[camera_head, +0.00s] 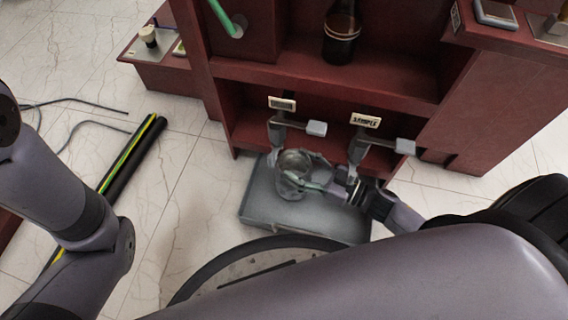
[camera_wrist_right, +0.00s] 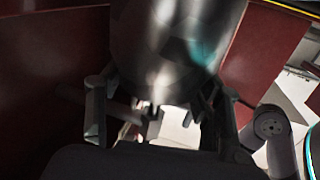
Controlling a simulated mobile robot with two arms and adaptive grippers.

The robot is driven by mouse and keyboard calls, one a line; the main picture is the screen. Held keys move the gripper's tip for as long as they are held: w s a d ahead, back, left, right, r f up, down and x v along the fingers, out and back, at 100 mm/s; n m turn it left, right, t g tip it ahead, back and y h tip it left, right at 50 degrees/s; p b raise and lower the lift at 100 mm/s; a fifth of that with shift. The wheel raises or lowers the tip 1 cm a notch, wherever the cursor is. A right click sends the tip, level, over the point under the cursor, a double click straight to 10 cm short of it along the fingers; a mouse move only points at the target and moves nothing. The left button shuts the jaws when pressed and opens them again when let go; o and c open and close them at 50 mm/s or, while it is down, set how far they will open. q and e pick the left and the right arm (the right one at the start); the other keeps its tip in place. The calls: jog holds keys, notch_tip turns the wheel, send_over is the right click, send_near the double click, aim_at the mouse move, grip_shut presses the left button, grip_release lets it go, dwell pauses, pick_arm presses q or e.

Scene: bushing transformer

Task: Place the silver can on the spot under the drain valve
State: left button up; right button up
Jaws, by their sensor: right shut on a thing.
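The silver can (camera_head: 291,172) is upright, just above or on a grey tray (camera_head: 258,207) on the floor; whether it touches the tray is unclear. My right gripper (camera_head: 305,170) comes from the right and is shut on the can. In the right wrist view the can (camera_wrist_right: 175,45) fills the top middle between the fingers (camera_wrist_right: 160,112). A valve with a lever (camera_head: 290,127) is at the can's upper left, its label unreadable. Another valve (camera_head: 375,143), labelled SAMPLE, is to the right. The marked spot cannot be made out. My left gripper is out of frame.
The dark red cabinet (camera_head: 330,77) stands behind the tray, with a dark jar (camera_head: 341,37) on its shelf. The two valve levers stick out close above my right gripper. A black and yellow striped bar (camera_head: 133,152) and cables (camera_head: 88,110) lie on the floor at left.

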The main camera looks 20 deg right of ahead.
aim_at(281, 159)
jog(key=b+x, duration=0.2)
jog(key=x, duration=0.1)
jog(key=b+x, duration=0.1)
jog(key=x, duration=0.1)
jog(key=shift+f, duration=0.35)
jog(key=shift+s+d+f+b, duration=0.1)
jog(key=shift+s+f+b, duration=0.05)
jog(key=shift+f+b, duration=0.3)
jog(key=shift+r, duration=0.1)
jog(key=o, duration=1.9)
